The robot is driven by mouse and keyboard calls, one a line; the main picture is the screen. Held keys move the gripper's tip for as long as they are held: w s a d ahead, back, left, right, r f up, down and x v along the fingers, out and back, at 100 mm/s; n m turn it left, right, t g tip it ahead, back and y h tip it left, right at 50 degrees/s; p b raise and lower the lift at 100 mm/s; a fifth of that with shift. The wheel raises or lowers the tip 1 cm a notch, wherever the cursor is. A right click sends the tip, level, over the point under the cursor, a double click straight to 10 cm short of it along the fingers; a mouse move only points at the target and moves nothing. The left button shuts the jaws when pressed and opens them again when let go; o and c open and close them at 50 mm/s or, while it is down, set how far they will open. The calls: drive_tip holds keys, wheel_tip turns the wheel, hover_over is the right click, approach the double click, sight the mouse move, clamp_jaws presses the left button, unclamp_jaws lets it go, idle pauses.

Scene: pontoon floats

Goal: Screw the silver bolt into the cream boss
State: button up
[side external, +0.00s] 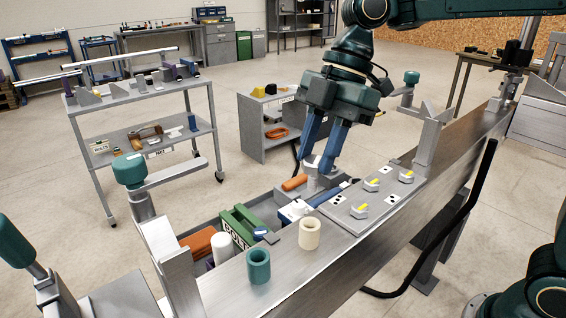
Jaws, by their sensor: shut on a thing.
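The cream boss (309,233) is a short, upright, open-topped cylinder on the near part of the metal bench beam. My gripper (319,168) has blue fingers pointing down, behind and a little right of the cream boss and well apart from it. It is shut on a small silver-grey piece low between the fingertips; the fingers and grey parts around it hide its shape, so I cannot tell whether it is the silver bolt. Three silver hex heads with yellow bars (372,185) sit on a grey plate (330,208) to the right of the gripper.
A teal cylinder (258,266) stands left of the cream boss. A green bin (238,224), an orange piece (199,241) and a white cylinder (221,248) lie in a tray behind the beam. Upright grey brackets (432,140) rise from the beam.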

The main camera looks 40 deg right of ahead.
sight(316, 187)
drive_tip(key=shift+f, duration=2.6)
drive_tip(key=shift+f, duration=2.6)
drive_tip(key=o, duration=1.2)
drive_tip(key=shift+d+r, duration=0.1)
drive_tip(key=shift+r, duration=0.05)
drive_tip(key=v, duration=1.3)
drive_tip(key=shift+r, duration=0.25)
